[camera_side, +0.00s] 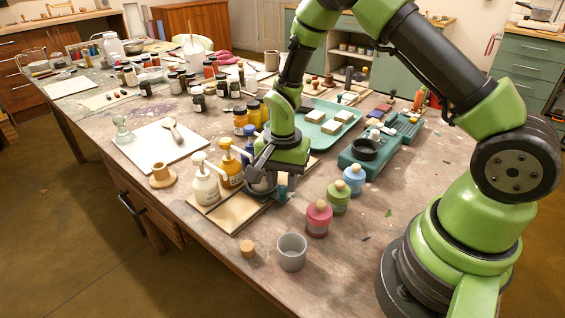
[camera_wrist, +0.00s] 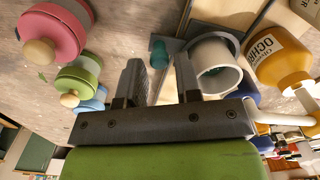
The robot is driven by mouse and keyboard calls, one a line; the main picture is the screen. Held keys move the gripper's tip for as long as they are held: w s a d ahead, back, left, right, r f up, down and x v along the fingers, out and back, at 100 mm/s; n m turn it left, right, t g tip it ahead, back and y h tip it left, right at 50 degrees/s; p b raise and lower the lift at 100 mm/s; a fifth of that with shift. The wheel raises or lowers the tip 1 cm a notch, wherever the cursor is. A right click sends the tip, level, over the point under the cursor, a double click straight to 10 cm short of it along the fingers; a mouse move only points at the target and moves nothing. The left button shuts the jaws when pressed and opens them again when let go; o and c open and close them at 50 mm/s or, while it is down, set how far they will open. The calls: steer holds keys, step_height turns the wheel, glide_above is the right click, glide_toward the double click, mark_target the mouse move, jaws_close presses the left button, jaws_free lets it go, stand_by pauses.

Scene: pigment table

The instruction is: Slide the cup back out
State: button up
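A pale grey cup (camera_wrist: 217,66) stands beside the ochre bottle in the wrist view, its open mouth toward the camera. A dark grey edge runs beside and behind it. In the side view the cup (camera_side: 261,187) is mostly hidden under my gripper (camera_side: 276,182), at the wooden board (camera_side: 237,212) in front of the pump bottles. In the wrist view my gripper (camera_wrist: 161,80) has its fingers apart, with bare table and a small teal piece (camera_wrist: 159,52) showing between them. The cup lies on the right finger's outer side, close to it; whether they touch I cannot tell.
A white pump bottle (camera_side: 205,185) and an ochre one (camera_side: 231,165) stand close left of the gripper. Pink (camera_side: 318,218), green (camera_side: 338,197) and blue (camera_side: 354,179) jars stand to the right. Another grey cup (camera_side: 291,253) and a cork (camera_side: 247,248) are near the front edge.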

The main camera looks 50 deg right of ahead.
step_height(320, 180, up, 9)
stand_by(0.3)
steer(key=shift+o, duration=0.2)
steer(key=shift+f, duration=0.15)
steer(key=shift+o, duration=1.2)
step_height(320, 180, down, 10)
steer(key=n, duration=0.8)
steer(key=shift+d+y, duration=0.1)
steer(key=shift+y, duration=0.3)
jaws_close()
